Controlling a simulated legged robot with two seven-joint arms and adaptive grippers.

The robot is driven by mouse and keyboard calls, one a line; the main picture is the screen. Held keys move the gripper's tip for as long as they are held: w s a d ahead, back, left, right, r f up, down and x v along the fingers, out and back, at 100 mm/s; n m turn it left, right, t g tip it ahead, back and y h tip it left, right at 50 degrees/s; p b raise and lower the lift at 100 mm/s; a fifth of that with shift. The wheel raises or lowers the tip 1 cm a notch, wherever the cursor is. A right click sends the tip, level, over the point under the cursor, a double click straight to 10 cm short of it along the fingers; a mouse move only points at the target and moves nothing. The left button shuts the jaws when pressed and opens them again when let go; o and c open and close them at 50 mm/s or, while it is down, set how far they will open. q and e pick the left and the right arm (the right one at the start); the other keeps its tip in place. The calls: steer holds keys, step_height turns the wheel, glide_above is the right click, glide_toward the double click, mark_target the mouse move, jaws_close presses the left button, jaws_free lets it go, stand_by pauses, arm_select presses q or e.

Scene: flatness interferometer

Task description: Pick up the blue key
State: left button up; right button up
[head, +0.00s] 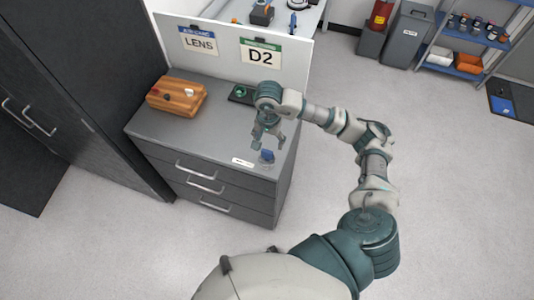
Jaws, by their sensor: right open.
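A small blue object (267,156), which looks like the blue key, stands on the grey drawer cabinet top (210,135) near its front right corner. A white label (243,162) lies just left of it. My right gripper (268,143) is open and points down just above and behind the blue object. I cannot tell whether its fingers touch it. My left gripper is not in view.
A dark tray with a green item (240,92) lies behind my gripper. A white panel (225,50) with LENS and D2 signs borders the back. Dark cupboards (85,70) stand left.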

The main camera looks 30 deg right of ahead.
mark_target(267, 151)
steer(key=f, duration=0.2)
steer(key=w+f, duration=0.1)
steer(key=f, duration=0.1)
steer(key=shift+f, duration=0.25)
steer(key=shift+s+d+f+p, duration=0.1)
steer(key=shift+s+f+p, duration=0.1)
steer(key=shift+f+p, duration=0.25)
step_height(267, 151, down, 4)
steer(key=shift+s+r+p, duration=0.1)
steer(key=shift+p, duration=0.4)
steer(key=shift+a+f, duration=0.2)
steer(key=shift+f, duration=0.25)
steer(key=shift+c, duration=0.8)
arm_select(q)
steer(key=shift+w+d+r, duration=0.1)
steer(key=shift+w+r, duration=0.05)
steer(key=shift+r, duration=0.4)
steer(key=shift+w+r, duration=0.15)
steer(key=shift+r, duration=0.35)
arm_select(e)
steer(key=c, duration=1.1)
